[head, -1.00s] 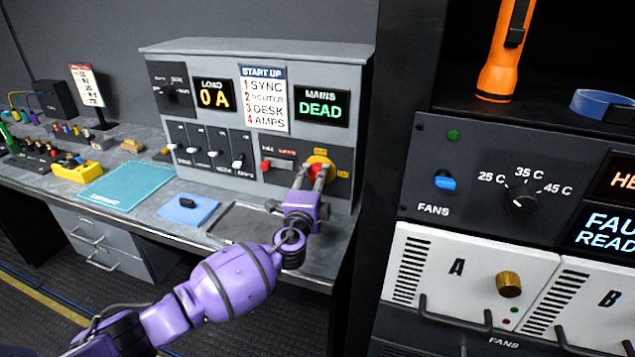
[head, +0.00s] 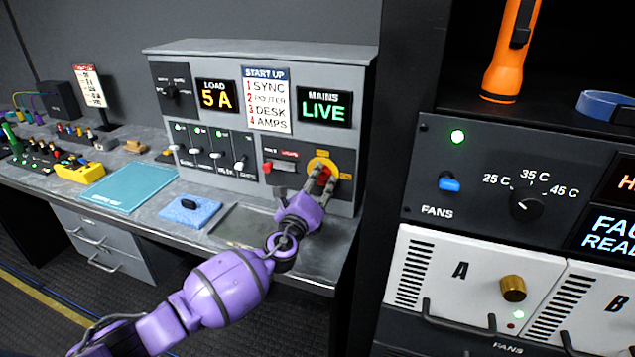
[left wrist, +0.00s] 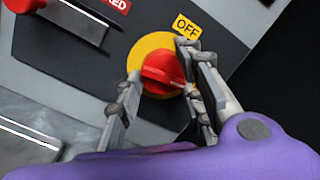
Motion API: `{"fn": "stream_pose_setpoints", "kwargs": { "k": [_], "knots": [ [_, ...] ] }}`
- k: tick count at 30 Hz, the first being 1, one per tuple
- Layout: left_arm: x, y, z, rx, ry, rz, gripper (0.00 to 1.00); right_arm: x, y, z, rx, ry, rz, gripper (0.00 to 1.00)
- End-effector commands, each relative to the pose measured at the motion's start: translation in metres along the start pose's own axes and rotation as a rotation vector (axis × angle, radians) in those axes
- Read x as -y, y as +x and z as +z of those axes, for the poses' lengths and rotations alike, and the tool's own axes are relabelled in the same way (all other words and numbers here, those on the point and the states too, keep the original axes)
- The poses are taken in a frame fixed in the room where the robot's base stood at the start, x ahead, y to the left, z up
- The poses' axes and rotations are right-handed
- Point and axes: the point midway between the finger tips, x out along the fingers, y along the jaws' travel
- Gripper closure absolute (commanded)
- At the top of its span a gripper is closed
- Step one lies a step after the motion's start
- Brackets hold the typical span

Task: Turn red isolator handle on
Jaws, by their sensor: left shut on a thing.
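The red isolator handle (left wrist: 163,72) sits on a round yellow plate (left wrist: 143,50) on the grey console's lower right panel. In the left wrist view the handle lies between the two fingers of my left gripper (left wrist: 158,85), which is shut on it. A yellow OFF label (left wrist: 186,26) shows beside the plate. In the head view the gripper (head: 322,182) partly covers the handle. My right gripper is not in view.
A red-topped switch (head: 281,166) is left of the isolator. Several sliders (head: 217,155) line the panel. A blue pad (head: 188,210) lies on the desk. At right, a rack (head: 470,180) holds a fans panel with a lit green lamp (head: 458,137), and an orange torch (head: 511,52) stands above.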

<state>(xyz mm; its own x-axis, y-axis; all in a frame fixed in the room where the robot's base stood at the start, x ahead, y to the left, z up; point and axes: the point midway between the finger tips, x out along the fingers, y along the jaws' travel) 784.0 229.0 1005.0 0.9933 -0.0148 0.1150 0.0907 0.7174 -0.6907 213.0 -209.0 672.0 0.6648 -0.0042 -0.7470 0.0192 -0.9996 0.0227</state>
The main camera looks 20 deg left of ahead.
Motion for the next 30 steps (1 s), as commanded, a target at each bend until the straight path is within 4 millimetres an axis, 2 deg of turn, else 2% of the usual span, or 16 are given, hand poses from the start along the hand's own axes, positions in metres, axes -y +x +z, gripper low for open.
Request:
{"fn": "stream_pose_setpoints", "kwargs": {
  "k": [1,12,28,29,30],
  "knots": [
    [-0.0078,-0.0029,-0.0042,-0.009,0.031,0.009,0.91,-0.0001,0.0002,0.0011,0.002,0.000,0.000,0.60],
    [-0.0082,-0.0029,-0.0034,-0.019,0.173,-0.006,0.91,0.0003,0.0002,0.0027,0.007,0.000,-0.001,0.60],
    [-0.0088,-0.0027,-0.0026,-0.019,0.196,-0.007,0.91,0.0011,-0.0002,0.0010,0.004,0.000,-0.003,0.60],
    [-0.0089,-0.0027,-0.0026,-0.019,0.196,-0.007,0.61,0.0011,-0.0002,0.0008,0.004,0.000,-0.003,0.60],
    [-0.0087,-0.0027,-0.0025,-0.019,0.195,-0.007,0.56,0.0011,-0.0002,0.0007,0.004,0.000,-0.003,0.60]
  ]
}}
